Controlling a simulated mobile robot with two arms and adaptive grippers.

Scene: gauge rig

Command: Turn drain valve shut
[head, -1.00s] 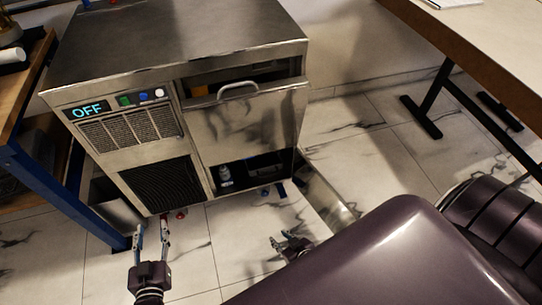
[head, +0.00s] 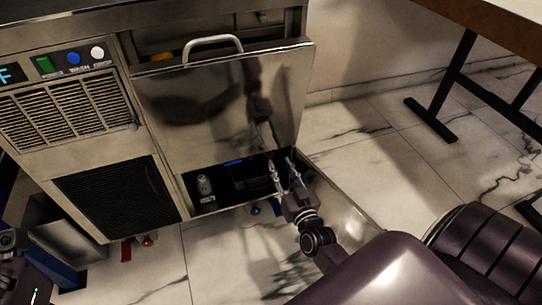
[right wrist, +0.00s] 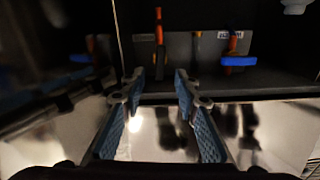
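The steel machine (head: 155,55) has an open lower bay behind its raised front panel (head: 225,100). My right gripper (head: 281,170) is at the right end of the bay opening. In the right wrist view the gripper (right wrist: 157,78) has its two fingers apart with nothing between them. Beyond the fingers, a blue lever (right wrist: 238,61) lies crosswise on an orange-topped fitting, below a small label. An upright orange handle (right wrist: 158,30) stands left of it. The label is unreadable, so I cannot tell which is the drain valve. My left gripper (head: 22,275) is partly cut off at the lower left.
A small grey bottle-like item (head: 204,186) stands in the bay's left part. Red fittings (head: 126,250) and a blue one (head: 255,209) show under the machine. A desk leg (head: 450,85) stands at the right. The tiled floor (head: 220,260) in front is open.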

